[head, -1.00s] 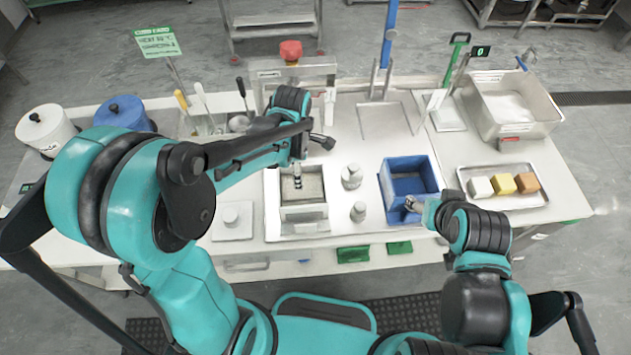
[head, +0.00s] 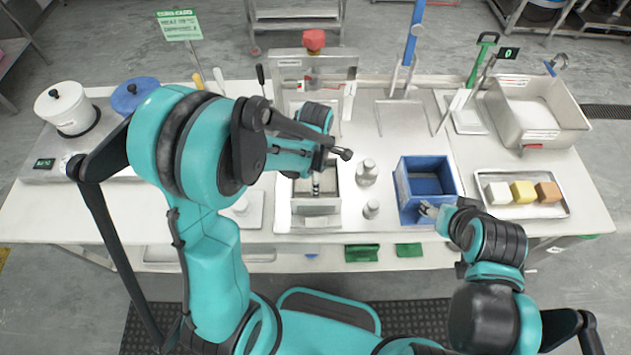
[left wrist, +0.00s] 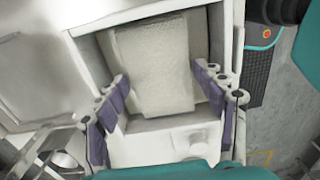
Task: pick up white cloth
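The white cloth (left wrist: 155,70) is a textured, pale rectangle lying inside an open light-coloured box (left wrist: 150,125) in the left wrist view. The same box (head: 316,207) stands near the table's front edge in the head view, left of the blue bin. My left gripper (left wrist: 165,105) is open, its purple-padded fingers apart on both sides of the cloth's near end. In the head view my left gripper (head: 316,184) points down over the box. Whether the pads touch the cloth cannot be told. My right gripper (head: 429,210) is by the blue bin's front right corner; its finger opening is unclear.
The blue bin (head: 408,212) and small metal canisters (head: 366,172) stand right of the box. A tray (head: 520,211) with white, yellow and brown blocks lies farther right. A machine with a red knob (head: 314,41) stands behind. A lidded white pot (head: 65,108) is at left.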

